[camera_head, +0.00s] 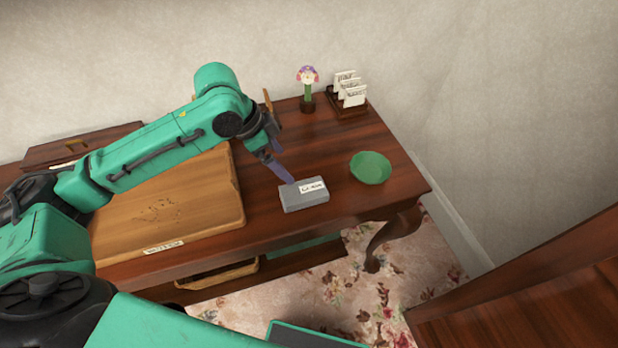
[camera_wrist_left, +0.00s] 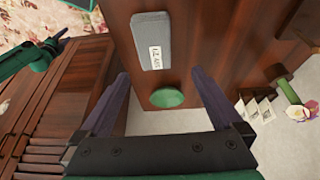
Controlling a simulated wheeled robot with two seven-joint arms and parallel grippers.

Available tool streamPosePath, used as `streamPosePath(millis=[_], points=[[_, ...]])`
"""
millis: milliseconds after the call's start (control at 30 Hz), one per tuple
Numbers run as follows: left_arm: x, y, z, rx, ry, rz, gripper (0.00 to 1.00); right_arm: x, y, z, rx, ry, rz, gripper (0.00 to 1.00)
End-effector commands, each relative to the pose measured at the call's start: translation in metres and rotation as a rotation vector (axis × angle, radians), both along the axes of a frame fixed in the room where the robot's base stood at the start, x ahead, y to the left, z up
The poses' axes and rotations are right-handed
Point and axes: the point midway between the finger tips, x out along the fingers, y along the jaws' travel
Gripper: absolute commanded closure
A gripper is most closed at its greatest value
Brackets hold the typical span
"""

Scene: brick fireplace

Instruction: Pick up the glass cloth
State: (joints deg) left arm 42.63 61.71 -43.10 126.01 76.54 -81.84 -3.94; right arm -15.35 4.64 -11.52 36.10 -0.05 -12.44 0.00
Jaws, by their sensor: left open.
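A grey flat block with a white label (camera_head: 304,195) lies on the table near its front edge; it may be the glass cloth, but the label is too small to read surely. It also shows in the left wrist view (camera_wrist_left: 151,35). My left gripper (camera_head: 278,163) is above the table, just behind and left of the block, with its fingers angled down. In the left wrist view my left gripper (camera_wrist_left: 160,85) has its fingers spread and nothing between them; the block is beyond the fingertips. A teal arm part, seemingly my right arm, shows at the left wrist view's left edge.
A green bowl (camera_head: 370,167) stands right of the block. A wooden board (camera_head: 190,205) lies left. A flower figure (camera_head: 308,87) and a card rack (camera_head: 347,96) stand at the back. The table (camera_head: 345,204) has a bare strip around the block.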

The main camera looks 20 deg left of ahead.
Motion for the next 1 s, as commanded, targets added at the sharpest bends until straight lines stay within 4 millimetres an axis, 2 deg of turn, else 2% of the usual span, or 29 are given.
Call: streamPosePath(millis=[200,300,433,600,700,867,900,967,1000], points=[[0.010,-0.020,-0.053,-0.002,0.004,-0.002,0.00,-0.041,-0.001,-0.001,-0.003,0.065,-0.002,0.50],[0.014,-0.025,-0.069,-0.001,0.002,-0.001,0.00,-0.050,-0.002,-0.001,-0.005,0.079,-0.002,0.50],[0.016,-0.030,-0.084,-0.001,0.003,-0.001,0.00,-0.041,-0.001,0.002,-0.004,0.065,-0.002,0.50],[0.020,-0.040,-0.115,0.000,0.001,-0.003,0.00,-0.019,0.000,0.008,0.000,0.028,-0.002,0.50],[0.022,-0.042,-0.124,0.001,-0.001,-0.003,0.00,-0.020,0.000,0.008,0.000,0.029,-0.003,0.50],[0.022,-0.042,-0.124,0.002,-0.001,-0.002,0.00,-0.026,0.000,0.007,0.000,0.040,-0.003,0.50],[0.022,-0.042,-0.124,0.002,-0.001,-0.002,0.08,-0.027,0.000,0.007,0.000,0.041,-0.003,0.50],[0.022,-0.042,-0.124,0.002,-0.001,-0.002,0.31,-0.028,0.000,0.007,-0.001,0.044,-0.003,0.50],[0.022,-0.042,-0.124,0.002,-0.001,-0.002,0.46,-0.029,0.000,0.007,-0.001,0.044,-0.003,0.50]])
